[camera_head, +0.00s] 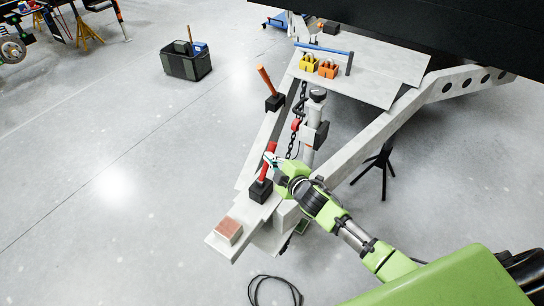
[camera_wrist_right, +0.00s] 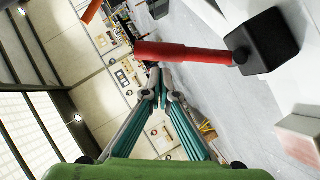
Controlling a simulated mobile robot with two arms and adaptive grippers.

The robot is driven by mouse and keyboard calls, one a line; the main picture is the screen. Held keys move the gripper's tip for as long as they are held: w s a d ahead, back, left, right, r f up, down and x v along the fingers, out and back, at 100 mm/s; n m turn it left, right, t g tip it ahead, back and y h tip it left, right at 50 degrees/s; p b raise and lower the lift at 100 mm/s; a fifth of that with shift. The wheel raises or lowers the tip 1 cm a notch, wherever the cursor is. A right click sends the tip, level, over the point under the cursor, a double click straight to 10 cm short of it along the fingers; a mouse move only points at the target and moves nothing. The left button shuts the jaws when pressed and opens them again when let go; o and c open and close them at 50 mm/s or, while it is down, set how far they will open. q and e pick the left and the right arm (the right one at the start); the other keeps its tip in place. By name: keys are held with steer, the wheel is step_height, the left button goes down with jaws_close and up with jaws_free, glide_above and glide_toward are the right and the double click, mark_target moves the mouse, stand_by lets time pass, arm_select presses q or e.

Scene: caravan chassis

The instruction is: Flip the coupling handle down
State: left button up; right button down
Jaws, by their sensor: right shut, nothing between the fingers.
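A red handle (camera_head: 265,172) stands up, slightly tilted, from a black block on the left beam of the chassis frame. In the right wrist view the red handle (camera_wrist_right: 190,54) runs across the picture from its black block (camera_wrist_right: 263,42). An orange handle (camera_head: 263,78) stands up from another black block farther along the same beam. The pictures do not label which is the coupling handle. My right gripper (camera_head: 269,159) is beside the upper part of the red handle. Its fingertips (camera_wrist_right: 155,72) are together and empty, close to the handle's free end; I cannot tell whether they touch it.
A reddish block (camera_head: 229,230) lies on the beam's near end. A post with a chain (camera_head: 299,113) stands behind my gripper. Two padlock-like pieces, yellow (camera_head: 309,63) and orange (camera_head: 328,69), sit on the frame plate. A black cable (camera_head: 275,281) lies on the floor. Open floor lies left.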

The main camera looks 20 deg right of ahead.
steer(key=shift+w+d+f, duration=0.35)
steer(key=shift+w+f, duration=0.05)
